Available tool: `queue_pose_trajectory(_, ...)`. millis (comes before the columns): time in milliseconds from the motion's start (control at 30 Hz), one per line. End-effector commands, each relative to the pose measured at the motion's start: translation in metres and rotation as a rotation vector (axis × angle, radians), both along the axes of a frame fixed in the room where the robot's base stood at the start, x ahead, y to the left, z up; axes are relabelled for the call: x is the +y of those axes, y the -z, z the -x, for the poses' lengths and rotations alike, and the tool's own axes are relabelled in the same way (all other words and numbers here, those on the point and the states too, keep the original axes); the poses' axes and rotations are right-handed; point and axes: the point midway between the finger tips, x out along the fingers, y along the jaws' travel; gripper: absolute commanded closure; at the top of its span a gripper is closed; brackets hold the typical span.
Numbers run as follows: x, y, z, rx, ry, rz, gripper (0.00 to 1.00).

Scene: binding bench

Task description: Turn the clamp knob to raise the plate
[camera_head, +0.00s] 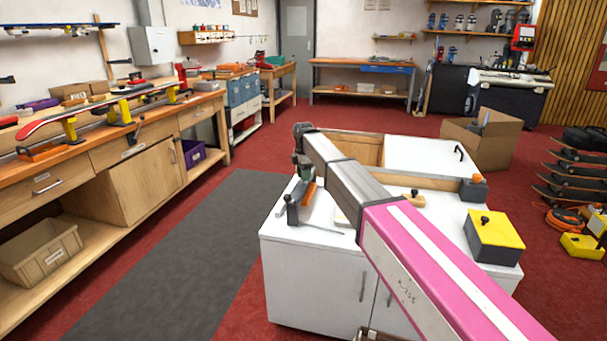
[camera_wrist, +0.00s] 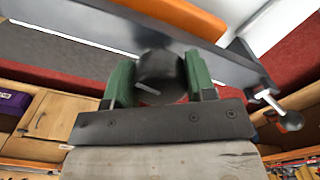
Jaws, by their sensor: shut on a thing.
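The clamp (camera_head: 293,210) is a dark grey upright block with a metal bar and an orange strip, at the left of the white cabinet top. In the wrist view, its grey metal bar (camera_wrist: 130,24) crosses the picture beside an orange strip (camera_wrist: 178,14). A round black clamp knob (camera_wrist: 161,72) with a pale mark sits between the two green fingers of my gripper (camera_wrist: 160,82). The fingers are shut on it, one on each side. In the head view my gripper (camera_head: 302,164) is above the clamp, and the knob cannot be made out. The plate cannot be told apart.
A yellow-topped box (camera_head: 496,236) and a small wooden block (camera_head: 411,200) are on the white cabinet (camera_head: 310,280). A metal rod with a dark and red end (camera_wrist: 279,108) juts out at the right in the wrist view. A long workbench (camera_head: 120,150) stands at left.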

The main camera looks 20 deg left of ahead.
Motion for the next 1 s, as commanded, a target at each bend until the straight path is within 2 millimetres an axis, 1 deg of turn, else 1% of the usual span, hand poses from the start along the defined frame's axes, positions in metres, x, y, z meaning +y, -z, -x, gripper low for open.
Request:
queue_pose_trajectory(33, -0.0006, 0.0024, 0.0015, 0.004, -0.045, 0.002, 0.73)
queue_pose_trajectory(1000, -0.0010, 0.0024, 0.0014, 0.005, -0.964, 0.002, 0.73)
